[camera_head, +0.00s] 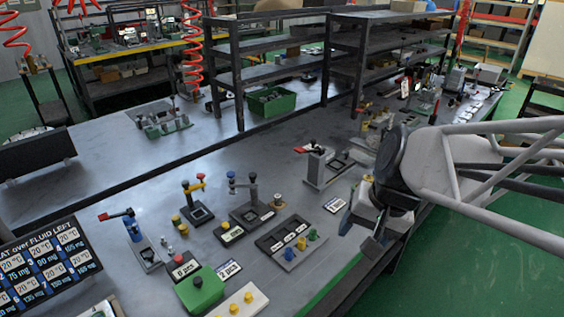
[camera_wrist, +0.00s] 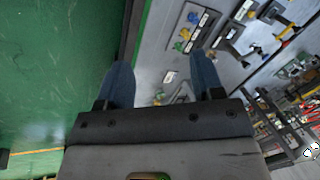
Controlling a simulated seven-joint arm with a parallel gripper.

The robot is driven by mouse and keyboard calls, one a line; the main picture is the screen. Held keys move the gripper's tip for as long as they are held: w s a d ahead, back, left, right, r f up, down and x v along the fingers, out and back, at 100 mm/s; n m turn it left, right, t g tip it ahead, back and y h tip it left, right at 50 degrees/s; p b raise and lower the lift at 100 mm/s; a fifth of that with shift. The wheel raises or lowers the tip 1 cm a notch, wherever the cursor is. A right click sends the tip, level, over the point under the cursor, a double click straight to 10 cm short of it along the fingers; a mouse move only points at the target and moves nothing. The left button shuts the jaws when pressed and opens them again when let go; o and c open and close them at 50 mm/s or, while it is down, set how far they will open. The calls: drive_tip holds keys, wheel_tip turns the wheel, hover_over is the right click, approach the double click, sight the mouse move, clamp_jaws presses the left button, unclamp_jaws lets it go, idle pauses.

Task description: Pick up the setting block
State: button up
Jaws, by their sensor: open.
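My gripper (camera_head: 361,234) is at the right front of the workbench in the head view, above its front edge. In the wrist view my gripper (camera_wrist: 162,76) shows two blue-grey fingers spread apart with nothing between them. Several small valve blocks and fixtures stand on the bench to its left. I cannot tell which one is the setting block. My gripper touches none of these.
A screen with a text table (camera_head: 45,262) stands at the left front. A white block with yellow knobs (camera_head: 238,302) lies by the front edge. Dark shelves (camera_head: 270,65) and a green bin (camera_head: 271,101) stand behind.

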drive_tip(key=w+a+f+m+y, duration=0.2)
drive_tip(key=w+a+m, duration=0.1)
drive_tip(key=w, duration=0.3)
drive_tip(key=w+a+f+m+y, duration=0.2)
drive_tip(key=w+a+y, duration=0.1)
drive_tip(key=w+a, duration=0.15)
drive_tip(key=m+t+y, duration=0.3)
drive_tip(key=m+t, duration=0.3)
drive_tip(key=m, duration=1.1)
approach(278, 196)
drive_tip(key=shift+x, duration=1.1)
drive_tip(key=shift+d+f, duration=0.1)
drive_tip(key=shift+f, duration=0.05)
drive_tip(key=shift+x, duration=1.3)
